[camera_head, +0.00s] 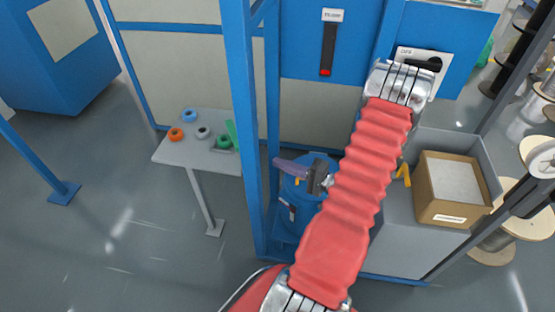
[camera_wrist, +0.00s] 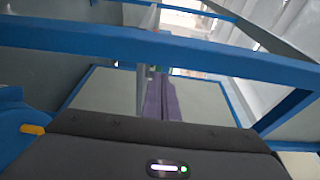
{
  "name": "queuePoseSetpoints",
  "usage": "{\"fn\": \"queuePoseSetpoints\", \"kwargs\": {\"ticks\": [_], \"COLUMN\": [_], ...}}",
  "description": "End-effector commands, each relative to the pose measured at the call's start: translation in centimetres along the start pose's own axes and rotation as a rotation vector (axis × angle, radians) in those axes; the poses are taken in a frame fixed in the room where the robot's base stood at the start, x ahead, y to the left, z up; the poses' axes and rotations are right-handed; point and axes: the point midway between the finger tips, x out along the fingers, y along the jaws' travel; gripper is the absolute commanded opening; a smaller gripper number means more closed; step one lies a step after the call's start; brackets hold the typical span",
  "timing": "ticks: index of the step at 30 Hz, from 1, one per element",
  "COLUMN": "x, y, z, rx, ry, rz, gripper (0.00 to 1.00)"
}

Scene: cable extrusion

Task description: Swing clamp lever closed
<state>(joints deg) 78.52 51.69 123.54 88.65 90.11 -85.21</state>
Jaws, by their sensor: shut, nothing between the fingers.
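My gripper (camera_head: 278,163) has purple fingers. In the head view they point left, shut and empty, above a blue round-topped unit (camera_head: 318,160) and beside a blue upright post (camera_head: 243,120). In the wrist view the shut fingers (camera_wrist: 157,78) point away, below a blue beam. A small orange-yellow piece (camera_head: 298,182) is on the blue unit just under the gripper; an orange piece also shows at the left of the wrist view (camera_wrist: 32,128). I cannot tell whether it is the clamp lever. A black bar with a red end (camera_head: 326,50) hangs on the blue back panel.
A grey table (camera_head: 175,152) with several coloured rings stands left of the post. A white-plated panel (camera_head: 418,58) with a black handle is behind my arm. A cardboard box (camera_head: 432,205) sits on a grey cabinet at right. A blue beam (camera_wrist: 80,38) crosses the wrist view.

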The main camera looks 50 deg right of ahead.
Motion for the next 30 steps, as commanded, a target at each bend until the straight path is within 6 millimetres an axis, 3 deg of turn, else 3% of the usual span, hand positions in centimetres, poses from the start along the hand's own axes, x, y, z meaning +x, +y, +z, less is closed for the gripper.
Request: {"fn": "queuePoseSetpoints", "kwargs": {"ticks": [14,23,30], "x": [0.3,2.6,4.2], "y": [-0.2,-2.1,-4.0], "z": [-0.2,-2.3,-4.8], "rx": [-0.009,-0.079,-0.153], "ry": [-0.032,-0.313,-0.564], "rz": [0.002,0.07,0.229], "gripper": [0.0,0.0,0.0]}}
